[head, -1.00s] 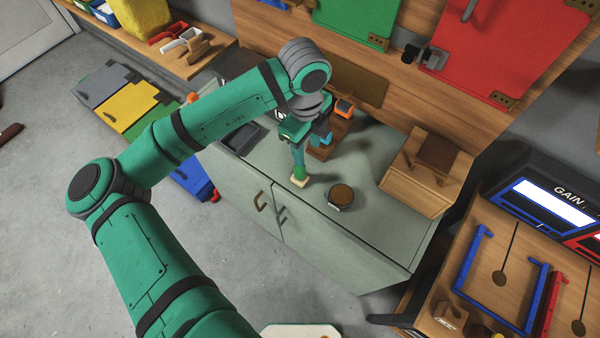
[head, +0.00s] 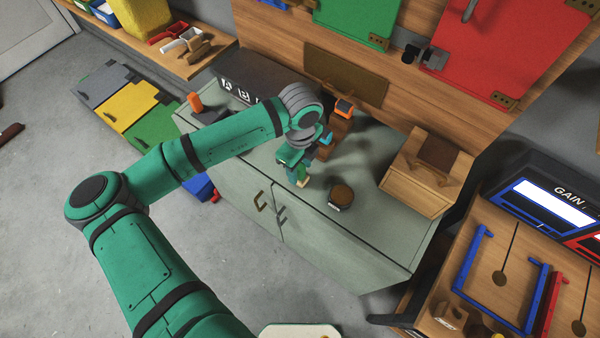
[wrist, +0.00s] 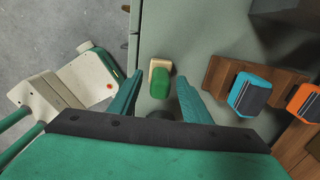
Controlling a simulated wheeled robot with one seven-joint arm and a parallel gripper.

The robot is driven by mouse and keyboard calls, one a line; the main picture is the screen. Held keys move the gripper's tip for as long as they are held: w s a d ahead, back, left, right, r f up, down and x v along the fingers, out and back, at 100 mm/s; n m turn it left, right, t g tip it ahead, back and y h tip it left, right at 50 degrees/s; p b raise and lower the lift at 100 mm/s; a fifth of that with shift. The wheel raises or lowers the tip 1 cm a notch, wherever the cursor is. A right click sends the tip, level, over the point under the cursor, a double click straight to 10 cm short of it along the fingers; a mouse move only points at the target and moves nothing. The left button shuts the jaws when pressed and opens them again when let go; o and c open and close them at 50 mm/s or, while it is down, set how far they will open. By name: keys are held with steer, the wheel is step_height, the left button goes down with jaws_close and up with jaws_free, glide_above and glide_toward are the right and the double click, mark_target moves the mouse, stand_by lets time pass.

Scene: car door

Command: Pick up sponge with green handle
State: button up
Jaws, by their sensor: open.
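The sponge with a green handle (wrist: 160,84) lies on the grey-green cabinet top, near its front edge, in the wrist view. Its pale base (wrist: 156,66) shows beside the green handle. In the head view the sponge (head: 303,183) is mostly hidden below my gripper. My gripper (wrist: 152,90) is open, with one finger to each side of the sponge in the wrist view. It appears above the sponge; the exact height gap is hard to tell. My gripper (head: 300,178) points down over the cabinet in the head view.
A round brown-topped object (head: 341,195) stands right of the sponge on the cabinet top (head: 375,225). A wooden holder with blue and orange blocks (wrist: 248,94) is close to the right in the wrist view. A wooden box (head: 425,175) stands further right.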

steer(key=shift+f, duration=0.35)
steer(key=shift+c, duration=0.4)
jaws_close()
steer(key=shift+r, duration=0.1)
